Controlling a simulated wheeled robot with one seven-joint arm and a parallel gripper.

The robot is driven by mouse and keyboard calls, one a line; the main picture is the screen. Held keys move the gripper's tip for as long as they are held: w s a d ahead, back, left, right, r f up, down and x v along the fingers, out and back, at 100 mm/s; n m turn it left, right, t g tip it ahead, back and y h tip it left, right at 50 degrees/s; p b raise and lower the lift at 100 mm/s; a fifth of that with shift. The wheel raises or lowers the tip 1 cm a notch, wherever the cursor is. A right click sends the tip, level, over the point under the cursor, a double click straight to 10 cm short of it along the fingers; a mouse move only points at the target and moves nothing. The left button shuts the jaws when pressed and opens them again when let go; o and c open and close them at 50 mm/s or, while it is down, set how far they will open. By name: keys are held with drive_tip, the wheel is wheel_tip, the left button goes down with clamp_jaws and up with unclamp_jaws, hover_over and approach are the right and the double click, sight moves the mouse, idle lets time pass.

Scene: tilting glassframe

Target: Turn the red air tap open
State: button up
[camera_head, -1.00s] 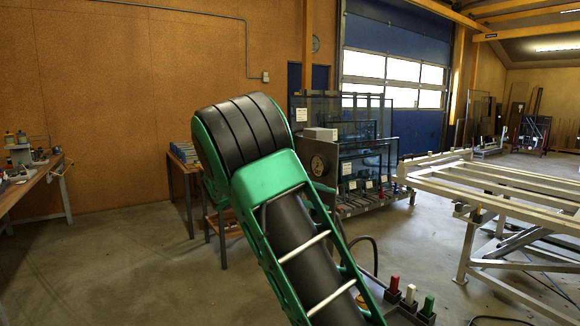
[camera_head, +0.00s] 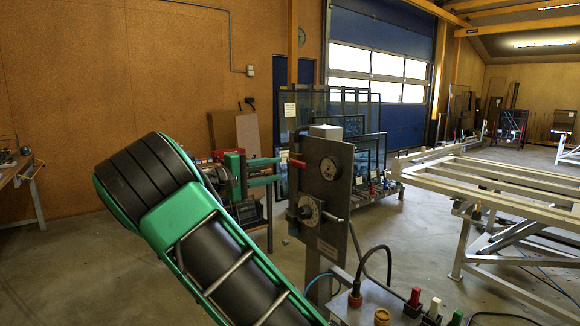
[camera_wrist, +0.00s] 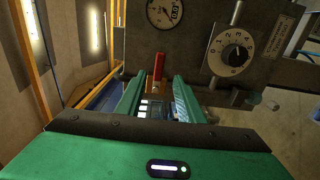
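The red air tap (camera_head: 297,162) sits at the left edge of a grey control panel (camera_head: 328,187), beside a round pressure gauge (camera_head: 329,167). In the wrist view the tap's red handle (camera_wrist: 159,66) stands upright, just beyond my fingertips and between their lines. My gripper (camera_head: 277,170) is at the panel's left side, pointing at the tap. In the wrist view my gripper (camera_wrist: 158,80) is open, with its two green fingers apart. I see no contact with the tap, though the exact gap in depth is hard to tell.
A numbered dial (camera_head: 308,211) with a metal handle is below the gauge. A pale metal frame table (camera_head: 480,190) stands to the right. Glass racks (camera_head: 350,112) stand behind.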

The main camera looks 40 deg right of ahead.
sight(297, 165)
drive_tip(key=d, duration=1)
drive_tip(key=shift+s+d, duration=0.15)
drive_tip(key=shift+d, duration=0.2)
drive_tip(key=shift+c, duration=0.6)
clamp_jaws()
